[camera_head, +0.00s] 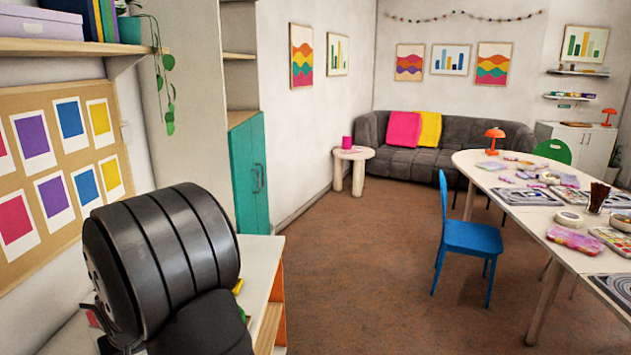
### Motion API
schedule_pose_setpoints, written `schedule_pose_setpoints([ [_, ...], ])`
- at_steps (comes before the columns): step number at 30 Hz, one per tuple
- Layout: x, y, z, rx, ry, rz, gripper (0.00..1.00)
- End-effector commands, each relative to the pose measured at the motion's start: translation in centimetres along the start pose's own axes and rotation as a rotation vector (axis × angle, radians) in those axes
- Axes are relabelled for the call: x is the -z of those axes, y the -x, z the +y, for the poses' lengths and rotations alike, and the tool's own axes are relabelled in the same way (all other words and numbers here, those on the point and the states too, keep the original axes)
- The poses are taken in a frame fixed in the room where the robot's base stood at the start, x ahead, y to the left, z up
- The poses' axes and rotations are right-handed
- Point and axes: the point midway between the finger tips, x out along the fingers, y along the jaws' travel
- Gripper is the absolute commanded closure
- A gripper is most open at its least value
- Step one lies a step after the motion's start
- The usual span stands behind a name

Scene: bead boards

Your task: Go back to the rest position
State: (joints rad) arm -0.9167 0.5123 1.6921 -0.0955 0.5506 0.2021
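My gripper is not in view. A large black ribbed part, which looks like a link of my arm, fills the lower left and hides part of a pale worktop (262,262) behind it. A small yellow item (238,286) shows at the right edge of this black part. On the long pale table (535,222) at the right lie dark bead boards (527,196), trays of colored pieces (574,240) and white round dishes (570,219). Whether anything is held cannot be seen.
A blue chair (468,237) stands at the table's near left side. A shelf (75,45) with a trailing plant (168,92) overhangs the left. A teal cabinet (248,170) stands behind my arm. The brown floor (370,270) in the middle is clear.

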Motion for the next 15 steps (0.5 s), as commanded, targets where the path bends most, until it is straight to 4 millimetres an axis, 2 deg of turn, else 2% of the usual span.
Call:
schedule_pose_setpoints([
  [1, -0.1, -1.0, 0.0, -0.001, 0.000, -0.004, 0.55],
  [15, -0.1, -8.6, 0.1, -0.001, -0.001, -0.002, 0.55],
])
